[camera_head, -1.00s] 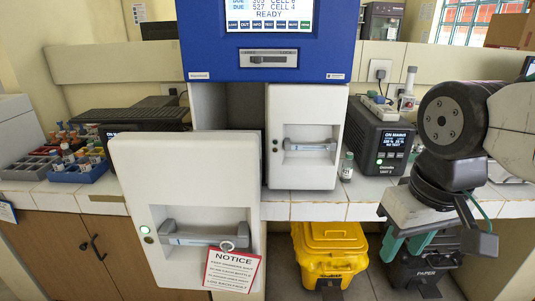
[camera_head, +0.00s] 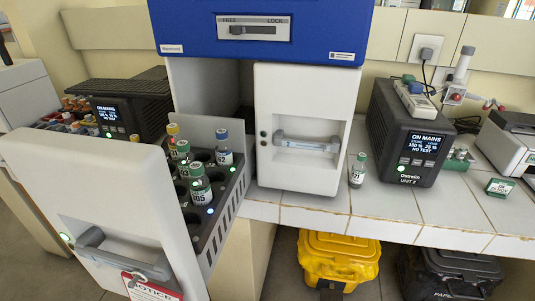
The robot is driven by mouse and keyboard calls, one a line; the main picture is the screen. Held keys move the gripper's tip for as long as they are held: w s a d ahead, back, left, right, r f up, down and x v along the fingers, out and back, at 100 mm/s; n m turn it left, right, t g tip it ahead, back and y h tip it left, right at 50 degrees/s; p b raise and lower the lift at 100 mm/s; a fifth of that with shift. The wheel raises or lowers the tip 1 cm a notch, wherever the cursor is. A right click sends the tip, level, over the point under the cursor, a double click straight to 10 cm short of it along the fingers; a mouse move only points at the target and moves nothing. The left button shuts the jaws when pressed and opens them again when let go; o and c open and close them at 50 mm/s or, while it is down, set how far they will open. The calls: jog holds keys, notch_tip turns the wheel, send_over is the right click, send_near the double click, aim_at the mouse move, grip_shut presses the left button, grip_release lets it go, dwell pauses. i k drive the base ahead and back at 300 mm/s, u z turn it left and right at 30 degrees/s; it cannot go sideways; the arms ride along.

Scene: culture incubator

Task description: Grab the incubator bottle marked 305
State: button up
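The left drawer (camera_head: 75,190) of the incubator (camera_head: 265,40) stands pulled out, with a dark rack (camera_head: 228,200) behind its white front. Several capped bottles stand upright in the rack. The nearest, a green-capped bottle (camera_head: 200,186), has a label that seems to read 305. The rack also has empty round cells. My gripper is not in view.
The right drawer (camera_head: 300,120) is shut. A loose green-capped bottle (camera_head: 357,171) stands on the tiled counter (camera_head: 330,215) beside a black power unit (camera_head: 405,140). A yellow bin (camera_head: 338,262) and a black case (camera_head: 445,275) sit below. A notice tag (camera_head: 150,288) hangs from the open drawer's handle.

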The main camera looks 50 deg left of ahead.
aim_at(200, 188)
jog(key=z, duration=0.05)
jog(key=i, duration=1.4)
jog(key=u, duration=3.3)
jog(key=i, duration=0.5)
jog(key=z, duration=0.05)
jog(key=k, duration=0.5)
jog(key=u, duration=1)
jog(key=i, duration=2.9)
